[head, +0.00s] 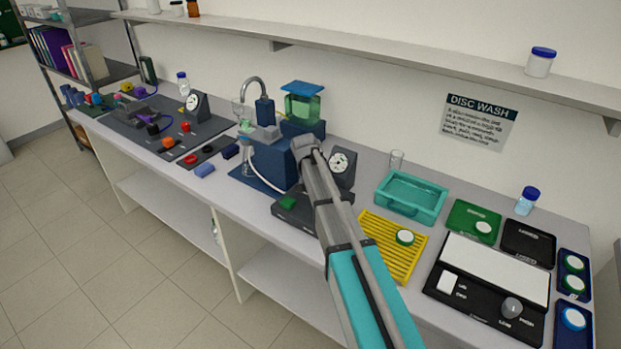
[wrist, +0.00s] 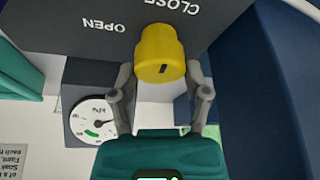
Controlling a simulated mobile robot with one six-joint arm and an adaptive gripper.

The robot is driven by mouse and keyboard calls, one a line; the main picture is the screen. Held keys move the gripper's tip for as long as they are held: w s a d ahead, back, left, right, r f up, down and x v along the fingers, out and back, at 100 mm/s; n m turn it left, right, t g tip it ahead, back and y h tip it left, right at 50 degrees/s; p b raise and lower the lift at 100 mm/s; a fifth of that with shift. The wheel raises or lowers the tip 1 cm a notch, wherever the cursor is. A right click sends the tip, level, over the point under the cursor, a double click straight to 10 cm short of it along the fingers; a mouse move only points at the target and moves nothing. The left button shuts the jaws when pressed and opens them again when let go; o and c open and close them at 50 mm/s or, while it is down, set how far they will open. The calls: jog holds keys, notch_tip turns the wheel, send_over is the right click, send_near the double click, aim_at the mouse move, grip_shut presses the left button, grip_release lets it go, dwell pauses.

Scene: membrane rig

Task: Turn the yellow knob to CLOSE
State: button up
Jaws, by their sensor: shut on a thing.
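The yellow knob (wrist: 160,48) sits on a dark grey panel (wrist: 60,22) in the wrist view. The panel's words OPEN and CLOSE appear upside down, OPEN to the knob's left and CLOSE above it. A short dark mark shows on the knob's lower face; I cannot tell which word it points at. My gripper (wrist: 159,72) is shut on the knob, one finger on each side. In the head view my gripper (head: 305,146) is at the blue housing (head: 272,163), and the knob is hidden there.
A round gauge (head: 342,162) stands close right of my gripper; it also shows in the wrist view (wrist: 97,118). A teal tray (head: 411,211), yellow rack (head: 378,253) and black-and-white device (head: 495,268) lie to the right. A shelf (head: 400,54) runs above.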

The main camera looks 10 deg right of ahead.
jog(key=shift+m, duration=0.8)
jog(key=shift+g, duration=0.3)
jog(key=o, duration=1.1)
jog(key=shift+h, duration=0.3)
jog(key=shift+n, duration=0.4)
